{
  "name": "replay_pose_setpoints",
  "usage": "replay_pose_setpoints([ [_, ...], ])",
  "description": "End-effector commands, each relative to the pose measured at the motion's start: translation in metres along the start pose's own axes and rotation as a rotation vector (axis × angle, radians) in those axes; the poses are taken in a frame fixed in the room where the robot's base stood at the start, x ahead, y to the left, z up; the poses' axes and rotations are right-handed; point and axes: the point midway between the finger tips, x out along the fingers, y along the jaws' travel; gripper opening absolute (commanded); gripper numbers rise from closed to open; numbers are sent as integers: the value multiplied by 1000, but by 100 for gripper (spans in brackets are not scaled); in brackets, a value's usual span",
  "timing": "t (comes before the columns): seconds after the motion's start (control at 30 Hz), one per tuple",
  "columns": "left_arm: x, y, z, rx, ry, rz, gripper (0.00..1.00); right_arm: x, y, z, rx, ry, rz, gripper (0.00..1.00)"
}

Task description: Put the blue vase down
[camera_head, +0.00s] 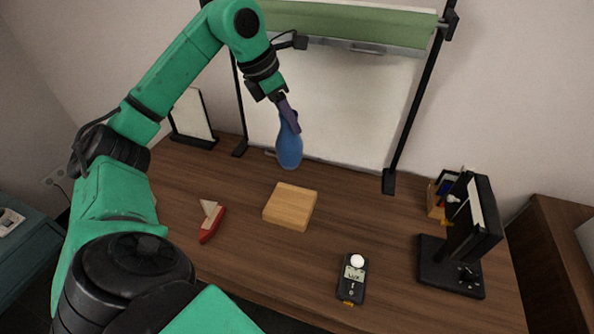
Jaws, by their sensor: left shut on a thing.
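The blue vase (289,149) hangs roughly upright below my left gripper (289,117), near the back of the brown table (340,222). My left gripper is shut on the vase's upper part, which the fingers partly hide. I cannot clearly tell whether the vase's base touches the tabletop or hovers over it. A square wooden block (290,205) lies on the table in front of the vase, apart from it. My right gripper is not in view.
A red toy boat (212,222) lies left of the block. A light meter (352,279) lies at the front right. A black device (462,240) stands on the right. A black-framed backdrop stand (402,120) rises behind. The table between block and black device is clear.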

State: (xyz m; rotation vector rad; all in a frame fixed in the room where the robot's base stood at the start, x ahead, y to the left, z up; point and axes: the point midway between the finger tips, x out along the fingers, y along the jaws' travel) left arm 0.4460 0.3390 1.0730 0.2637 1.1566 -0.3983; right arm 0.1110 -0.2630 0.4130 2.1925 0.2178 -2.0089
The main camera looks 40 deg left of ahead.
Motion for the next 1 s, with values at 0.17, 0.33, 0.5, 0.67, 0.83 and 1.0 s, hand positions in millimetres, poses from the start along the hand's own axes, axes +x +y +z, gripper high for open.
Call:
replay_pose_setpoints([
  [0.17,66,0,-29,-2,8,-1,0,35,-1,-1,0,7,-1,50],
  [0.33,105,0,-45,-1,3,-1,0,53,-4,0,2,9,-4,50],
  [0.5,131,0,-55,0,2,-2,0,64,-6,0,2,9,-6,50],
  [0.67,143,0,-59,0,-3,0,0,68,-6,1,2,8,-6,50],
  [0.83,142,0,-58,0,-3,1,0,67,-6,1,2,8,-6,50],
  [1.0,145,0,-60,-1,-1,0,59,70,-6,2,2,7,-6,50],
])
